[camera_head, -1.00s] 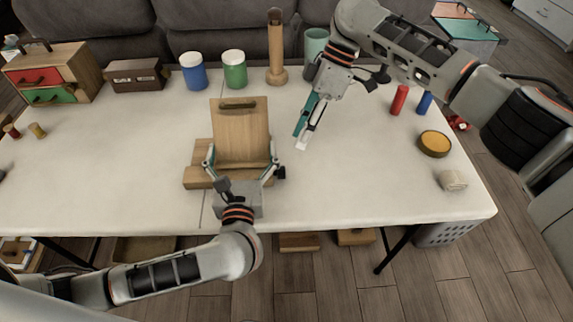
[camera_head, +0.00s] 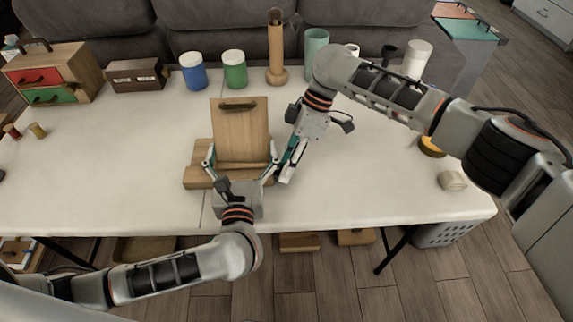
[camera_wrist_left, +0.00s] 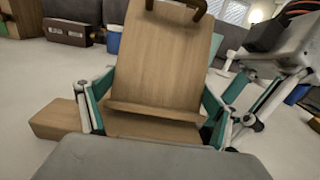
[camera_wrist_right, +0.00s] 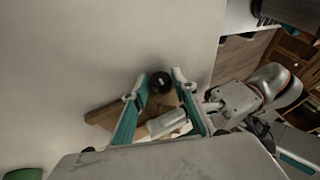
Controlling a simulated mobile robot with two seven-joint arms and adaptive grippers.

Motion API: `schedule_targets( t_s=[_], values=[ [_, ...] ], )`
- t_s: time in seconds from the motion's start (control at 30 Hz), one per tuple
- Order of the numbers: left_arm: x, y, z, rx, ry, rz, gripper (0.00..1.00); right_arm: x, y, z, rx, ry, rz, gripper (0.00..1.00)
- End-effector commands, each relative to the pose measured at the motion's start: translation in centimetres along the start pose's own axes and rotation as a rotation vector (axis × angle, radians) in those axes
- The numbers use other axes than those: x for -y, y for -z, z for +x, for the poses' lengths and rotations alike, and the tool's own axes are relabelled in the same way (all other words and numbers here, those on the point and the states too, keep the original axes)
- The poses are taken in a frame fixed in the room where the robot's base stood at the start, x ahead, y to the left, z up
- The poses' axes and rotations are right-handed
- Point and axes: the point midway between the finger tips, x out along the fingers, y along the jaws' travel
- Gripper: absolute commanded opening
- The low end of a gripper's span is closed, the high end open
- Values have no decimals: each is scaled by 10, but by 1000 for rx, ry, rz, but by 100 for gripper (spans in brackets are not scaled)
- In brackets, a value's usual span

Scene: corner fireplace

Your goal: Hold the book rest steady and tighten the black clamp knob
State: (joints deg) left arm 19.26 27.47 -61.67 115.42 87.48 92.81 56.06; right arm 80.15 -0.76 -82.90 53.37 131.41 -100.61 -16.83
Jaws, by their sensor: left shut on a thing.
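The wooden book rest (camera_head: 240,130) stands near the table's front edge, its board leaning back; it also fills the middle of the left wrist view (camera_wrist_left: 165,60). My left gripper (camera_head: 241,167) is shut on its lower part, one finger on each side. The black clamp knob (camera_wrist_right: 160,82) shows in the right wrist view, at the side of the book rest. My right gripper (camera_wrist_right: 159,78) is open, with its fingertips on either side of the knob; contact cannot be told. In the head view my right gripper (camera_head: 285,172) hides the knob.
Blue (camera_head: 193,72) and green (camera_head: 234,70) jars, a wooden post (camera_head: 277,50) and a teal cup (camera_head: 316,42) stand along the back. A drawer box (camera_head: 52,78) is at the back left. A pale block (camera_head: 452,180) lies at the right. The table's left front is clear.

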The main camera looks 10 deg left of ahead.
Motion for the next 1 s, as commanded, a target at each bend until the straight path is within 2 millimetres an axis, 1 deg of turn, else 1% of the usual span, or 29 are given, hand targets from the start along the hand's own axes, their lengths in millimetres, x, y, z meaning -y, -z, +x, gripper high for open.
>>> schedule_targets(
  t_s=[0.03,0.07,0.1,0.47,0.67,1.0],
  values=[
    [0,-1,0,2,0,0,62,0,0,0,0,0,0,11],
    [0,-1,0,2,0,0,62,0,0,0,0,0,0,3],
    [0,-1,0,2,0,0,62,0,0,0,0,0,0,1],
    [0,-1,0,2,0,0,62,1,-2,0,4,-30,-11,1],
    [0,-1,0,2,0,0,62,3,-3,1,5,-110,-46,0],
    [0,-1,0,2,1,0,62,6,-3,2,5,-295,-122,0]
  ],
)
